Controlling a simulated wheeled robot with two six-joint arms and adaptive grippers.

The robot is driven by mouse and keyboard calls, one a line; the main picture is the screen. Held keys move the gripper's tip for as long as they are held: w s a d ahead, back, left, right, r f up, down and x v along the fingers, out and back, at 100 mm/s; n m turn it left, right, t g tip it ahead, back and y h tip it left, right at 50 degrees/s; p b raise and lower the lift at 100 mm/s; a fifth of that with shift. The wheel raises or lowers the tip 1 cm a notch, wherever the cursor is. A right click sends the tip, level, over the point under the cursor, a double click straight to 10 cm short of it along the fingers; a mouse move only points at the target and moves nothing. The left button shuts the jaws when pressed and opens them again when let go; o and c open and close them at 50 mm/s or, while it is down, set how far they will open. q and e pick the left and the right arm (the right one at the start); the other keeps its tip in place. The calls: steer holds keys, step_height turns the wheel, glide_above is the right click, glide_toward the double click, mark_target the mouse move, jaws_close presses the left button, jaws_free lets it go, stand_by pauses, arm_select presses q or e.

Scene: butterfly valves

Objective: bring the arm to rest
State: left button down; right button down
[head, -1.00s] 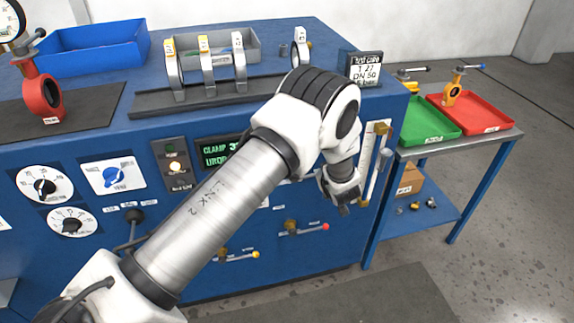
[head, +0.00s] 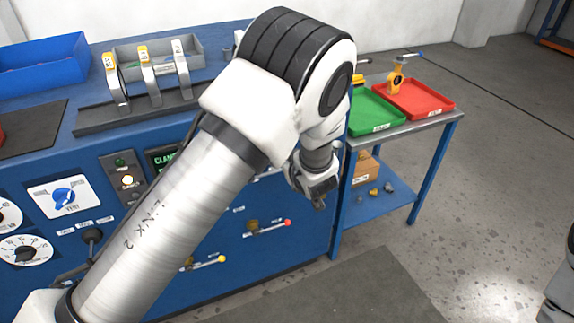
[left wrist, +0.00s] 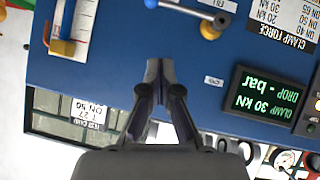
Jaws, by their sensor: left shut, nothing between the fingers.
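My left arm reaches from the lower left across the front of the blue test bench (head: 190,285) in the head view. Its gripper (head: 318,198) hangs at the bench's right end, in front of the panel and left of the side table. In the left wrist view the left gripper (left wrist: 160,66) has its two fingers together with nothing between them. The blue panel (left wrist: 110,70) lies beyond the fingertips, with no contact visible.
A lit display (left wrist: 265,95) reads clamp 30 kN. Red and yellow-tipped levers stick out low on the panel.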

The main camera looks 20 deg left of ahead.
arm_select(q)
steer(key=shift+a+f, duration=0.1)
steer(key=shift+a, duration=0.05)
steer(key=s+a+f+m+g+h, duration=0.1)
steer(key=s+a+f+m+g, duration=0.15)
steer(key=s+f, duration=0.8)
steer(key=s+a+f+m+g+h, duration=0.1)
steer(key=s+a+f+m+g, duration=0.15)
steer(key=s+f, duration=0.75)
steer(key=s+d+f+m+g+h, duration=0.1)
steer(key=s+d+m+h, duration=0.1)
steer(key=s, duration=0.6)
steer(key=s+d+f+m+g+h, duration=0.2)
steer(key=s+d, duration=0.3)
steer(key=s, duration=0.4)
steer(key=shift+s+d+m+g+h, duration=0.2)
steer(key=shift+s+m+g+h, duration=0.1)
steer(key=shift+m+h, duration=0.55)
steer(key=shift+a, duration=0.1)
